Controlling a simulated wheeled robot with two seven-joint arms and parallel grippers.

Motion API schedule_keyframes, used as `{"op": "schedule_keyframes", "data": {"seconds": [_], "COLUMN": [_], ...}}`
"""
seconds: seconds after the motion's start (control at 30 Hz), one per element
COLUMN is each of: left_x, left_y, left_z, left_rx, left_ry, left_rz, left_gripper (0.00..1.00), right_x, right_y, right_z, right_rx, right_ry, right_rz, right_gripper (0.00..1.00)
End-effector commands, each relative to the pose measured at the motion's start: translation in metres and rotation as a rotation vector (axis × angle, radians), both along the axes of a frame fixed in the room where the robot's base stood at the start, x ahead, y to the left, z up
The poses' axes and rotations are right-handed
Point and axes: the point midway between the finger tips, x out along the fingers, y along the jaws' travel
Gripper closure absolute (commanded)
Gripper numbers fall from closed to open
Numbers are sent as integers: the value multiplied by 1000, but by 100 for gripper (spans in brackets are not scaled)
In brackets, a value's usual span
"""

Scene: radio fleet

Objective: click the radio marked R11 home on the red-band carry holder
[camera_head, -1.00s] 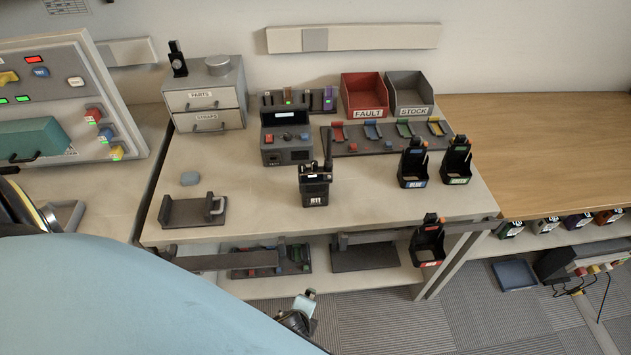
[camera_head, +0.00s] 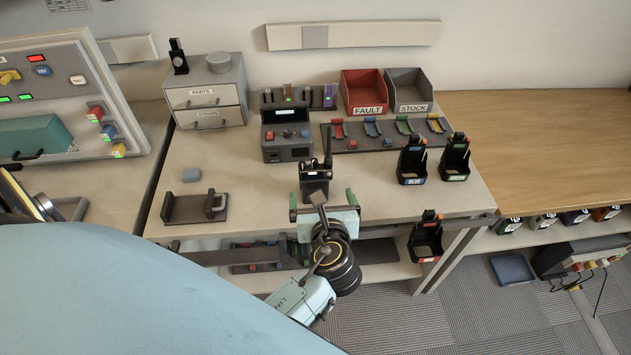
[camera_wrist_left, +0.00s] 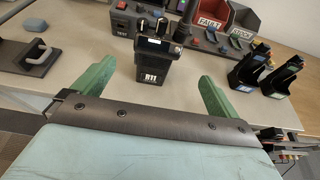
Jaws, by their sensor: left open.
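The radio marked R11 (camera_head: 315,176) is black with an antenna and stands upright near the front edge of the bench. It also shows in the left wrist view (camera_wrist_left: 152,67), its R11 label facing me. My left gripper (camera_head: 323,192) is open and empty, its green fingers pointing at the radio, one to either side of its front. The radio is ahead of the gripper (camera_wrist_left: 157,74), and I cannot tell whether the tips reach beside it. The red-band carry holder (camera_head: 426,240) is black and empty-looking, low at the bench's front right. My right gripper is not in view.
Blue (camera_head: 412,162) and green (camera_head: 455,160) holders stand on the bench at right. A grey test unit (camera_head: 286,138) is behind the radio. A dark cradle (camera_head: 195,209) lies left. A front rail (camera_head: 470,222) runs below the bench edge.

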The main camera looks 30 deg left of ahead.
Motion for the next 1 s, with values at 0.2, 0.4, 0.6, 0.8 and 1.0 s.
{"op": "schedule_keyframes", "data": {"seconds": [0.2,0.4,0.6,0.8,1.0], "left_x": [32,47,60,79,83], "left_y": [26,37,52,68,71], "left_z": [-15,-22,-30,-40,-41], "left_rx": [0,-4,-4,-6,-6], "left_ry": [-2,-2,-2,-2,-1], "left_rz": [3,2,3,2,2], "left_gripper": [2,2,2,2,2], "right_x": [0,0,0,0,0], "right_y": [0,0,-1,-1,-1], "right_z": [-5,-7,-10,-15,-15], "right_rx": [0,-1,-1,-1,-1], "right_ry": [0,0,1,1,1], "right_rz": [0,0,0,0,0], "right_gripper": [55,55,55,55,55]}}
